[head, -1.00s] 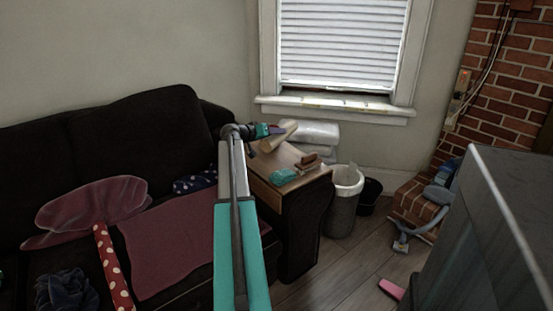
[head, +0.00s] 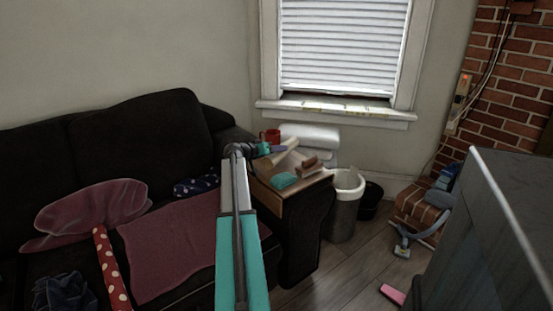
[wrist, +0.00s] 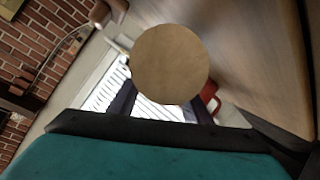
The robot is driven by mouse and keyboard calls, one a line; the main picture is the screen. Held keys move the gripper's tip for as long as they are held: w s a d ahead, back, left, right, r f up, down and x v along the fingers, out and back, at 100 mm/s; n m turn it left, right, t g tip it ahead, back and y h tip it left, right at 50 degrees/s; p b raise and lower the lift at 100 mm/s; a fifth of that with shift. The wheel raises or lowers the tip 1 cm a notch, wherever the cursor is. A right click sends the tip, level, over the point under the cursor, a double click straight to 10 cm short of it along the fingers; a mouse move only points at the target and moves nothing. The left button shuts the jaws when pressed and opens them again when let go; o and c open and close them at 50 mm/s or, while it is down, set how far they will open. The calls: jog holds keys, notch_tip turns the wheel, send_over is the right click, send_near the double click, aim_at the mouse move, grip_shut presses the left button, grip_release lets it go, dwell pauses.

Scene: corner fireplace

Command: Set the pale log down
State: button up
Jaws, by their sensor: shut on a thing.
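The pale log (head: 285,154) is at the wooden side table (head: 268,200) beside the sofa, over its far part. In the wrist view the log's round, light-brown end (wrist: 170,65) faces me and hides the rest of its length. My gripper (head: 268,149) is shut on the log, with dark fingers on either side of it. The table's wood surface (wrist: 255,55) fills the right of the wrist view, close to the log. I cannot tell whether the log touches the table.
A red mug (head: 271,136) stands behind my gripper. A teal cloth-like item (head: 284,181) and brown blocks (head: 309,164) lie on the table's near part. White bundles (head: 312,135) are behind it. A bin (head: 344,210) stands to the right; the dark sofa (head: 140,135) is left.

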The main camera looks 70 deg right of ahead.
aim_at(269, 162)
jog(key=shift+f, duration=1.65)
jog(key=o, duration=1.4)
jog(key=shift+o, duration=0.2)
jog(key=v, duration=1.2)
jog(key=shift+p, duration=0.3)
